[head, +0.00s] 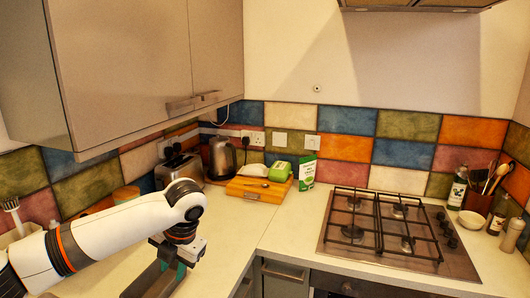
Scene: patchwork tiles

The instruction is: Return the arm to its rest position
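My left arm (105,238) comes in from the left, white with orange and dark bands, bent over the left worktop. My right arm and gripper are not in view.
Under the wall cabinet (130,60) stand a toaster (180,170) and kettle (222,158). A wooden board (260,188) holds a green item (280,171). A green pouch (307,172) stands beside it. The gas hob (395,232) is right, with bottles beyond. Worktop between is clear.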

